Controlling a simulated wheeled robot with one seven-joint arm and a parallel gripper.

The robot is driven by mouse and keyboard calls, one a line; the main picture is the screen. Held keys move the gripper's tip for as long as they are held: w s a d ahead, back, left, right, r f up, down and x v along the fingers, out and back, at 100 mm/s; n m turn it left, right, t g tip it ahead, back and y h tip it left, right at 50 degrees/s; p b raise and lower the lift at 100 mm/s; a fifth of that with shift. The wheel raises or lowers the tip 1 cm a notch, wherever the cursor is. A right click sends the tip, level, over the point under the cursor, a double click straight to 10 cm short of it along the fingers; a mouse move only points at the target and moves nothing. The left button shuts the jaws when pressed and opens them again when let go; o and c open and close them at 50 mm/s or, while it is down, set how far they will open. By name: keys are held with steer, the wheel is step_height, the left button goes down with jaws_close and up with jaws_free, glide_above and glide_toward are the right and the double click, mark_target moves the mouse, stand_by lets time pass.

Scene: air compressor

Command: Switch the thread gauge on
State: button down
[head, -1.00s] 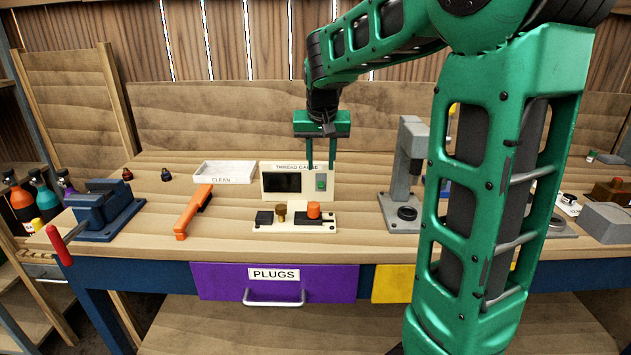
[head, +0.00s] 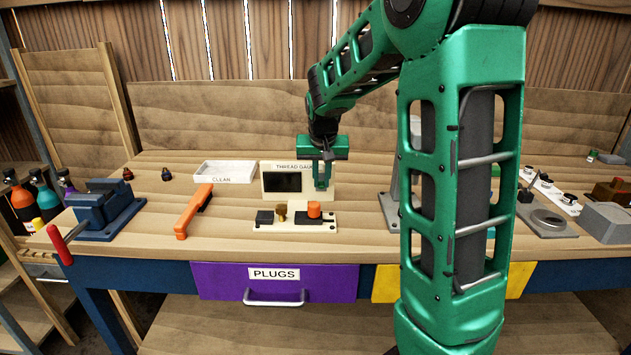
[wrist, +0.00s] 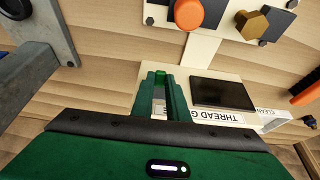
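The thread gauge (head: 268,196) is a cream box with a dark screen, standing behind the plug plate on the bench. It also shows in the wrist view (wrist: 222,78), with its dark screen (wrist: 222,94). My gripper (head: 323,186) points down at the right part of the gauge's front, where its fingers cover the green switch in the head view. In the wrist view a small green piece, seemingly the switch (wrist: 160,75), shows at the fingertips (wrist: 161,80). The fingers are close together with a narrow gap. Contact with the switch cannot be made out.
The plate (head: 265,229) with an orange knob (head: 314,210) and a brass plug (head: 282,212) stands just in front of the gauge. A CLEAN tray (head: 225,170) is at left, and an orange-handled tool (head: 190,214) lies nearer. A grey stand (head: 388,211) is to the right, partly behind my arm.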

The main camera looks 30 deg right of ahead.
mark_target(320, 183)
steer(key=shift+w+a, duration=0.1)
steer(key=shift+w+d+r+g+y, duration=0.15)
steer(key=shift+w+r+g+y, duration=0.2)
steer(key=shift+g+y, duration=0.4)
steer(key=shift+w+d+r+g+y, duration=0.15)
steer(key=shift+w+r+g+y, duration=0.25)
steer(key=shift+g, duration=0.55)
steer(key=shift+s+f, duration=0.1)
steer(key=c, duration=1.7)
jaws_free()
steer(key=shift+s, duration=0.1)
steer(key=shift+d, duration=0.1)
step_height(320, 183, up, 11)
steer(key=shift+f, duration=0.15)
